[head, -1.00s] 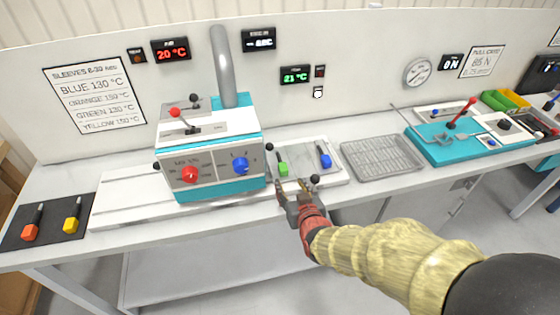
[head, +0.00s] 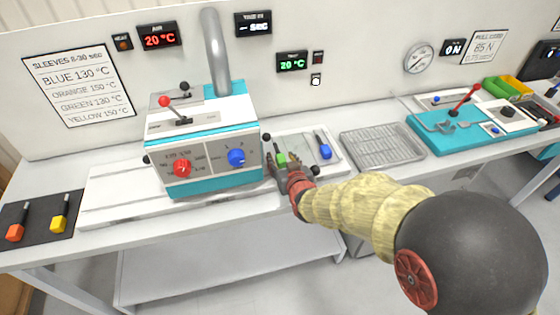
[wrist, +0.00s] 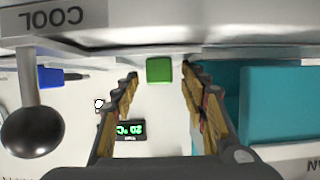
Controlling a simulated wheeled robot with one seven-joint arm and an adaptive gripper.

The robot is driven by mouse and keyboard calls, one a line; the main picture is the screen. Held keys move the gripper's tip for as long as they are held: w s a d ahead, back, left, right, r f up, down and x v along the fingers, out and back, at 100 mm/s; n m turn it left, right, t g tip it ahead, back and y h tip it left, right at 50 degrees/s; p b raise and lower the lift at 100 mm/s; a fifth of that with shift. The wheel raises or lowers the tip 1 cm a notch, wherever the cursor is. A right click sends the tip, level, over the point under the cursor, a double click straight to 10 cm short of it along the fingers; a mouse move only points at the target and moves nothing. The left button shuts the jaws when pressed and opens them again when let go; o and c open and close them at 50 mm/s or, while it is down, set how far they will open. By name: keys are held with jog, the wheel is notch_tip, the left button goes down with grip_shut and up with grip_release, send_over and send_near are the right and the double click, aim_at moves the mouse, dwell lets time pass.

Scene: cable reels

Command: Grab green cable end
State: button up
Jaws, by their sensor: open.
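The green cable end (head: 281,159) is a small green block on the white tray beside the teal and white machine. It also shows in the wrist view (wrist: 159,70), centred between and just ahead of the fingertips. My gripper (head: 283,165) is at the green cable end in the head view, partly covering it. In the wrist view my gripper (wrist: 160,78) has its two fingers wide apart, with the green block in the gap. I see no clear contact. The green cable's dark lead is mostly hidden.
The teal machine (head: 205,140) stands close on the left of my gripper. A blue cable end (head: 324,151) lies to the right on the same tray. A dark ball knob (wrist: 34,131) is near in the wrist view. A wire rack (head: 382,150) stands further right.

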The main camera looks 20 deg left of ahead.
jog(key=c, duration=1.1)
grip_shut()
